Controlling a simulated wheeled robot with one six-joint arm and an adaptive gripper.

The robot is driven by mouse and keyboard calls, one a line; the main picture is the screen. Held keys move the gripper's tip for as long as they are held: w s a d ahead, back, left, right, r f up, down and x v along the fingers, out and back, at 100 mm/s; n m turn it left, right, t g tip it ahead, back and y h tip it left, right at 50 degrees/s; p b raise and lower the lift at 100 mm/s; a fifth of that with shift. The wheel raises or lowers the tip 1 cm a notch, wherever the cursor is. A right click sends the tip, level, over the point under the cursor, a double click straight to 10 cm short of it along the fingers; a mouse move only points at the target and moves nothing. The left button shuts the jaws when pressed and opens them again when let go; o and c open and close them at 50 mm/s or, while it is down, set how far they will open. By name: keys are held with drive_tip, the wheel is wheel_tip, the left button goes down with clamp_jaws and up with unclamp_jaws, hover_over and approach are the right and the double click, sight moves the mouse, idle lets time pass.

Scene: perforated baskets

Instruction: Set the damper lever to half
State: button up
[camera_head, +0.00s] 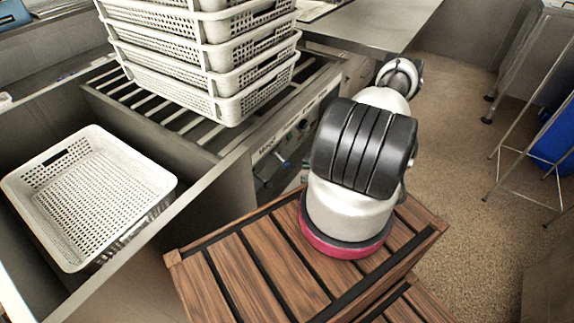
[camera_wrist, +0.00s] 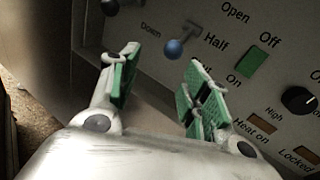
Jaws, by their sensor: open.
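The damper lever (camera_wrist: 174,47) has a round blue knob on a short grey arm, on a grey panel marked Open, Half and a partly hidden word ending in "ut". The knob hangs to the left of these words, below the arm's mount; I cannot tell which mark it stands at. My gripper (camera_wrist: 162,78) is open and empty, with green pads on its fingers. In the wrist view, the knob shows beyond the gap between the fingertips, apart from both.
Right of the lever are a green Off/On switch (camera_wrist: 257,61), a black knob (camera_wrist: 298,100) and the Heat on light (camera_wrist: 262,127). Stacked white baskets (camera_head: 215,60) stand on the slatted rack; another basket (camera_head: 90,195) sits at left. A metal stand (camera_head: 500,150) is at right.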

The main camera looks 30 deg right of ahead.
sight(287, 165)
drive_tip(key=shift+t, duration=0.6)
drive_tip(key=x, duration=0.5)
drive_tip(key=d+r+x, duration=0.1)
drive_tip(key=x, duration=0.2)
drive_tip(key=shift+w+a, duration=0.15)
drive_tip(key=shift+w, duration=0.35)
clamp_jaws()
